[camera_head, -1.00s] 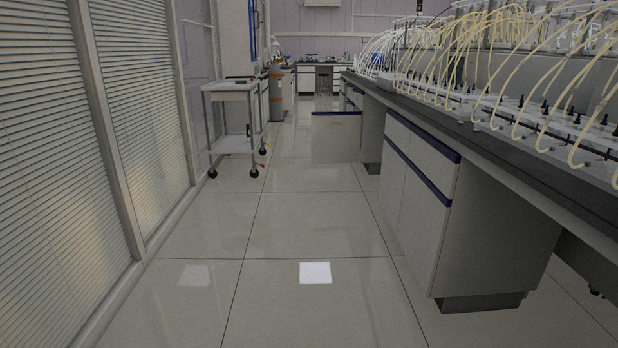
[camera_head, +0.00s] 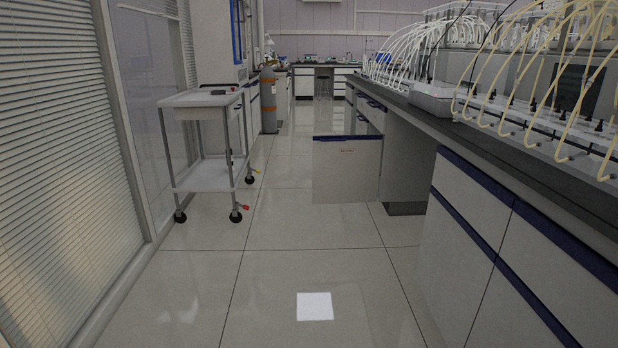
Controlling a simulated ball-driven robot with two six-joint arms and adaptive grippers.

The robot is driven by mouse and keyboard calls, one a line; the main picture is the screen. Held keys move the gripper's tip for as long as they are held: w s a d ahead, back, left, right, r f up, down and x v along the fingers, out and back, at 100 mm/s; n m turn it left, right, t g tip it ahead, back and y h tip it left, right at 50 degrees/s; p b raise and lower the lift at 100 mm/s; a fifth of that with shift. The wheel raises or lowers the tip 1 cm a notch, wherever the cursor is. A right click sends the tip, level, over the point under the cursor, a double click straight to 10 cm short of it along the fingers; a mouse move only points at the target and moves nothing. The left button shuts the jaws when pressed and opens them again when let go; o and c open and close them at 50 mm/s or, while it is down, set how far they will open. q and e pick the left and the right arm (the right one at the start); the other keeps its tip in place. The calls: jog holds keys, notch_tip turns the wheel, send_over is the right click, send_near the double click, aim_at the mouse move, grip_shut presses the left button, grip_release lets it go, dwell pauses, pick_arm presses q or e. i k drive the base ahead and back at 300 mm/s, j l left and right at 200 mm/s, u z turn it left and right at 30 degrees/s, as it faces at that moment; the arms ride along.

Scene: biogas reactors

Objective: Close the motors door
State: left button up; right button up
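An open cabinet door or drawer front (camera_head: 347,170) with a dark blue top edge stands out into the aisle from the bench cabinets on the right, ahead of me. It is pale grey with a small reddish mark near its top. I cannot tell from here whether it is the motors door. The cabinet behind it is partly hidden by it. Neither of my grippers is in view.
A white wheeled cart (camera_head: 205,145) stands on the left of the aisle by the glass wall with blinds (camera_head: 60,170). A long dark-topped bench (camera_head: 470,135) with tubing runs along the right.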

aim_at(346, 169)
jog(key=i+j+z, duration=0.15)
jog(key=i, duration=0.4)
jog(key=i+j+z, duration=0.15)
jog(key=i, duration=0.45)
jog(key=i+j+z, duration=0.1)
jog(key=i+j, duration=0.2)
jog(key=i, duration=0.25)
jog(key=i+j+z, duration=0.15)
jog(key=i+j, duration=0.15)
jog(key=i, duration=0.2)
jog(key=i+j+z, duration=0.15)
jog(key=i+j, duration=0.2)
jog(key=i, duration=0.2)
